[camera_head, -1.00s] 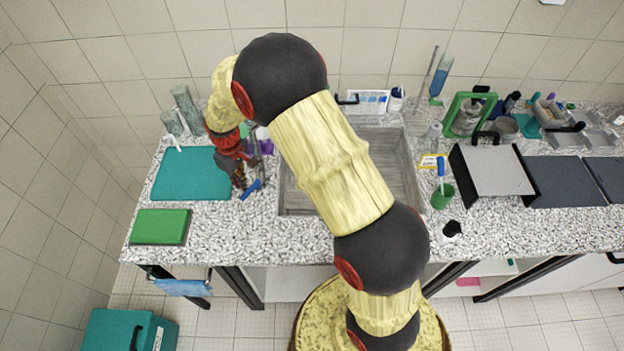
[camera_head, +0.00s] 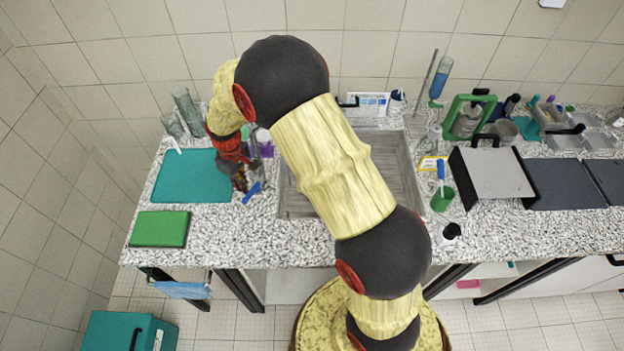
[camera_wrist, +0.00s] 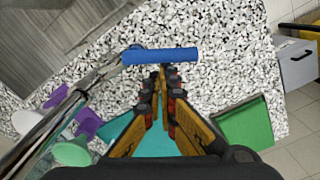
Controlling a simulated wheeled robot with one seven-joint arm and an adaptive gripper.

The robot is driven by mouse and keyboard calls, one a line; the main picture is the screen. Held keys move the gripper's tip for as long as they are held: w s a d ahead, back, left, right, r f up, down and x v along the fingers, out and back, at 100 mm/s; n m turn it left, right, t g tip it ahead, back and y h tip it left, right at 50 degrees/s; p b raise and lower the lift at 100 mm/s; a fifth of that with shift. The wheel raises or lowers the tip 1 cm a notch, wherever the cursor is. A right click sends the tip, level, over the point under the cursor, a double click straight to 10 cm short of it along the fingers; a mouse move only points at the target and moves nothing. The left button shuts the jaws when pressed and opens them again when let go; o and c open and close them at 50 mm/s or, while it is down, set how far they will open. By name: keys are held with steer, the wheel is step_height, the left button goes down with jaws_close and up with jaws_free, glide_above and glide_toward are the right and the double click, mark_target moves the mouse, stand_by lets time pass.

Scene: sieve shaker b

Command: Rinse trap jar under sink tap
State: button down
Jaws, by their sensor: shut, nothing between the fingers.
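My gripper (camera_wrist: 161,76) is shut and empty in the wrist view, its fingertips close to a blue bar (camera_wrist: 160,55); I cannot tell whether they touch. The bar meets a chrome tube (camera_wrist: 58,122); together they look like the sink tap and its lever. In the head view my gripper (camera_head: 240,184) is left of the sink (camera_head: 405,170), beside the blue bar (camera_head: 252,192). My arm hides much of the sink. I cannot tell for sure which vessel is the trap jar; a grey jar in a green frame (camera_head: 468,118) stands right of the sink.
A teal mat (camera_head: 185,178) and green block (camera_head: 160,229) lie left. Glass cylinders (camera_head: 187,108) stand behind the mat. Purple items (camera_wrist: 88,123) are near the tube. A green cup (camera_head: 442,198), metal-topped box (camera_head: 495,172) and dark panels (camera_head: 565,182) occupy the right counter.

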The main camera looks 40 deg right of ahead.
steer(key=shift+s+d, duration=0.15)
steer(key=shift+s, duration=0.25)
step_height(320, 180, up, 7)
steer(key=p, duration=0.4)
steer(key=shift+a, duration=0.2)
stand_by(0.3)
